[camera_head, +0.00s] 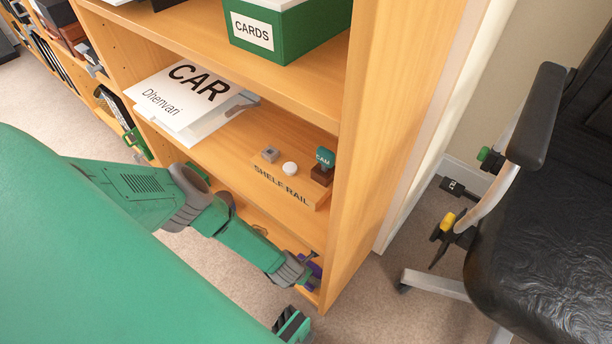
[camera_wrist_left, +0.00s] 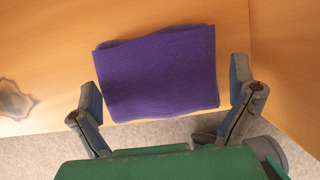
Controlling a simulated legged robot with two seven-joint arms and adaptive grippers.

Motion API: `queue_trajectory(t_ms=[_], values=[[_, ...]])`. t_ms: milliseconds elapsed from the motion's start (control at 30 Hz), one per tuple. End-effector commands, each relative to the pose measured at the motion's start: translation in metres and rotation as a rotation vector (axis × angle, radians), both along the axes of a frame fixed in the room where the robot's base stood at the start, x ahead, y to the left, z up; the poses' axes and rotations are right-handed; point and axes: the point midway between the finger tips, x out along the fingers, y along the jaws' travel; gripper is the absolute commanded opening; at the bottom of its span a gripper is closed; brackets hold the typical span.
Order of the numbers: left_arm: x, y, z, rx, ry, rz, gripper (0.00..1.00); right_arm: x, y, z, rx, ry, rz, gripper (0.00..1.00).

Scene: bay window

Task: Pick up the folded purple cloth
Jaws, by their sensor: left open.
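The folded purple cloth (camera_wrist_left: 158,72) lies flat on a wooden shelf board near its front edge in the left wrist view. In the head view only small purple bits of the cloth (camera_head: 316,269) show on the lowest visible shelf, mostly hidden behind my gripper. My left gripper (camera_head: 301,268) reaches to that shelf at the bookcase's right end. In the left wrist view the left gripper (camera_wrist_left: 163,92) is open, with one finger on each side of the cloth. I see no grip on the cloth.
The bookcase's right side panel (camera_head: 372,150) stands close beside the gripper. The shelf above holds white papers (camera_head: 190,97), a shelf-rail block (camera_head: 285,187) and small items. A green cards box (camera_head: 290,30) sits higher up. A black office chair (camera_head: 545,230) stands at right.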

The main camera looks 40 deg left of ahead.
Motion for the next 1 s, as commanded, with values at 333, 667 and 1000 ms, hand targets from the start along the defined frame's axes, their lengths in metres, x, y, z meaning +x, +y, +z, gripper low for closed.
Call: queue_trajectory(t_ms=[333, 667, 1000], values=[[0.001, 0.001, -0.004, -0.005, 0.000, 0.000, 0.79, 0.000, 0.000, -0.001, 0.000, -0.001, 0.000, 0.40], [0.001, 0.002, -0.004, 0.000, 0.001, 0.001, 0.67, 0.000, 0.000, -0.002, 0.000, -0.001, 0.000, 0.40], [-0.002, 0.004, 0.011, -0.002, 0.000, 0.000, 0.67, 0.000, 0.000, 0.012, 0.000, 0.000, 0.000, 0.40]])
